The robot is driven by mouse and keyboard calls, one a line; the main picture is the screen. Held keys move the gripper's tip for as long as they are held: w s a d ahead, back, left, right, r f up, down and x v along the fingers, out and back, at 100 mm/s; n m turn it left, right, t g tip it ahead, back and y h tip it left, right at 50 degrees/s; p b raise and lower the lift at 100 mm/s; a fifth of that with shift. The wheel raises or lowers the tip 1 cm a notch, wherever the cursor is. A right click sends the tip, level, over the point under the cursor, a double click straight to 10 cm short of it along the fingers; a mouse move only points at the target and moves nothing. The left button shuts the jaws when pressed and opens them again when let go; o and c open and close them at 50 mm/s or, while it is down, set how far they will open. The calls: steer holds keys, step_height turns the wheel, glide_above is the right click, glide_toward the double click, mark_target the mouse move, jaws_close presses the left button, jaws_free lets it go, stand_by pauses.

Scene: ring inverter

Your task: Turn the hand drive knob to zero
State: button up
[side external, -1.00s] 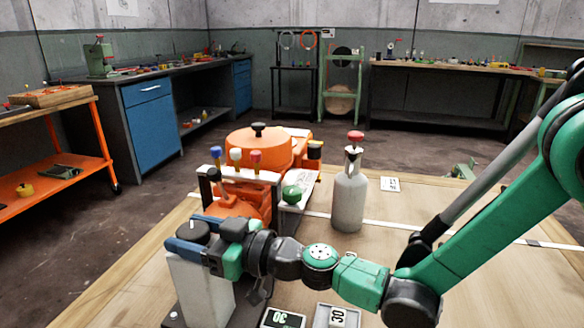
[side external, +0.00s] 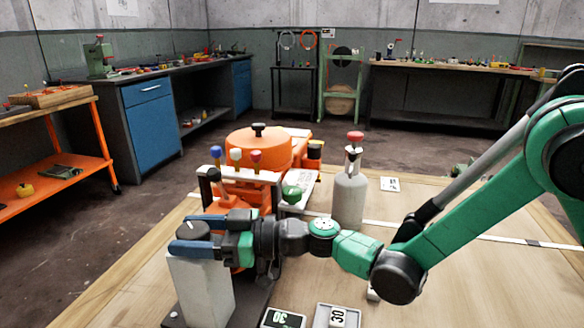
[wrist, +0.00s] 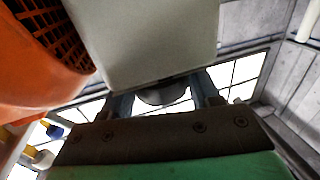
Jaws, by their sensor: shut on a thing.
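The hand drive knob (side external: 192,229) is dark and round, with a small white mark on its top. It sits on top of a tall pale grey box (side external: 198,290) at the lower left of the side view. My gripper (side external: 191,239) reaches it from the right, with its blue fingers shut on the knob's two sides. In the wrist view, the knob (wrist: 160,95) shows between my two fingers, under the edge of the pale box (wrist: 145,40). The dial scale around the knob, including any zero, cannot be read.
An orange machine (side external: 262,150) with several coloured levers stands just behind. A grey bottle (side external: 349,200) with a red top stands right of it, behind my arm. Two number plates marked 30 (side external: 284,318) (side external: 338,316) lie at the front. The table's right side is mostly clear.

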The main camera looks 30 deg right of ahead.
mark_target(209, 235)
steer(key=o, duration=1.3)
steer(key=shift+v, duration=2.8)
